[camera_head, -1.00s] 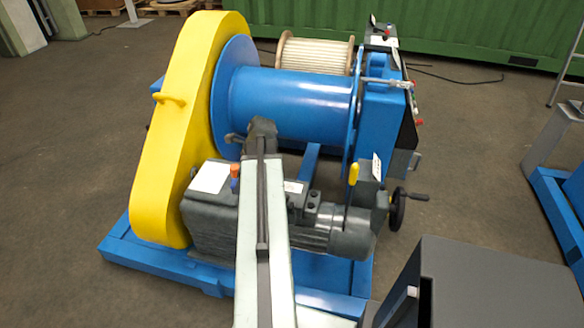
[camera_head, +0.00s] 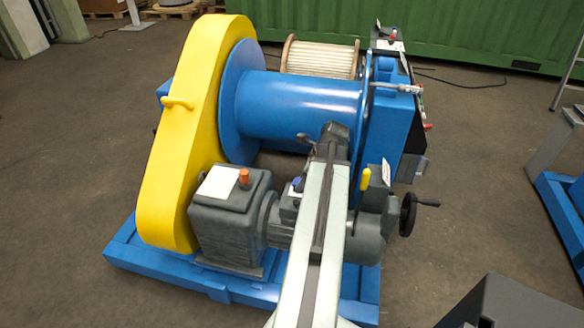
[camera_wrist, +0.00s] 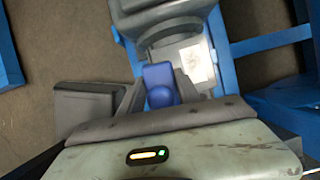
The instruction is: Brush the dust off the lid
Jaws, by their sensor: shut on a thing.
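My gripper (camera_wrist: 160,92) is shut on a blue rounded thing (camera_wrist: 158,74), which sits between its dark fingers in the wrist view. It looks like a handle; no bristles show. In the head view, a small blue piece (camera_head: 296,184) shows just left of my arm, above the dark motor and right of the gearbox. The grey gearbox (camera_head: 224,225) has a pale flat plate (camera_head: 218,183) and an orange cap (camera_head: 243,176) on top. Which surface is the lid, and any dust, I cannot make out. In the wrist view a pale plate (camera_wrist: 198,62) lies just beyond the fingers.
A yellow chain guard (camera_head: 185,140) stands left of the gearbox. The blue drum (camera_head: 290,105) lies behind. A yellow lever (camera_head: 366,180) and a black handwheel (camera_head: 408,214) are on the right. The floor left of the blue frame is clear.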

